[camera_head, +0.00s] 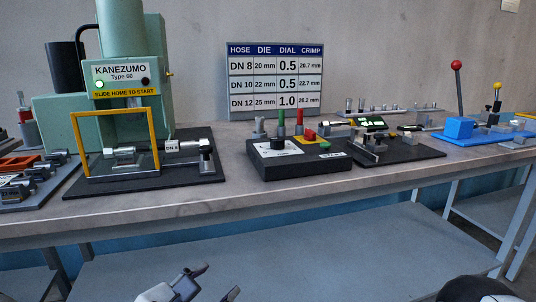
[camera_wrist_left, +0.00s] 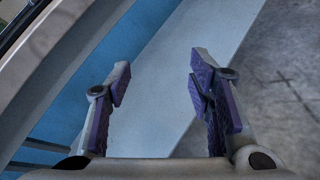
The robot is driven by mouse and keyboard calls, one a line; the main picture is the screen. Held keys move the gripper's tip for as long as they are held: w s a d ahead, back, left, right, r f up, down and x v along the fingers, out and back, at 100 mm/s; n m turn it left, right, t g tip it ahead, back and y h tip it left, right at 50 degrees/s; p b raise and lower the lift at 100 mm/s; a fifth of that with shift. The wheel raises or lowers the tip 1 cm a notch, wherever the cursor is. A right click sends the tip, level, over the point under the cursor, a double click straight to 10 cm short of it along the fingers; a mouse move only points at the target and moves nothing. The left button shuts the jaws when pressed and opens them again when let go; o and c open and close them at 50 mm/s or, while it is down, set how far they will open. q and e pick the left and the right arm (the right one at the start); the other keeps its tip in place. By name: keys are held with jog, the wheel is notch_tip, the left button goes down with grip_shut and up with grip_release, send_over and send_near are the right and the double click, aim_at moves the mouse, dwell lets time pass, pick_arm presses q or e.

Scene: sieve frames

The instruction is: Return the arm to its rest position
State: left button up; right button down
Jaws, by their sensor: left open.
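My left gripper (camera_head: 220,279) shows at the bottom of the head view, low in front of the bench and over the lower shelf. Its two fingers are spread apart with nothing between them. In the left wrist view the open fingers (camera_wrist_left: 159,72) show purple pads, with a pale blue-grey surface and the grey floor beyond. The gripper is apart from everything on the bench. A dark rounded shape is at the bottom right of the head view; no right gripper fingers show.
The workbench (camera_head: 235,205) holds a green press (camera_head: 122,50) with a yellow frame (camera_head: 72,150), a black control box (camera_head: 300,167), a gauge on a black plate (camera_head: 420,150) and a blue fixture (camera_head: 459,128). A chart (camera_head: 276,80) stands behind. The lower shelf (camera_head: 300,260) is bare where visible.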

pick_arm(q)
jog(key=s+d+f+m+g+p, duration=0.2)
jog(key=s+f+m+g, duration=0.6)
jog(key=s+f+m, duration=0.65)
jog(key=s+a+f+m+g+y, duration=0.1)
jog(key=s+a+f+m+g, duration=0.1)
jog(key=s, duration=0.6)
jog(key=s+a+f+m+g+y+p, duration=0.1)
jog(key=s+a+f+m+g+y, duration=0.1)
jog(key=s+a+m, duration=0.3)
jog(key=s+a+f+m+g+y, duration=0.2)
jog(key=s+a, duration=0.5)
jog(key=s, duration=0.5)
jog(key=shift+s+a+f+m+g, duration=0.3)
jog(key=shift+m+g, duration=0.2)
jog(key=shift+m, duration=0.45)
pick_arm(e)
jog(key=w+r+t, duration=0.1)
jog(key=w+r, duration=0.3)
jog(key=shift+r+t, duration=0.3)
jog(key=shift+t, duration=0.1)
pick_arm(q)
jog(key=shift+c, duration=0.3)
pick_arm(e)
jog(key=shift+w, duration=0.1)
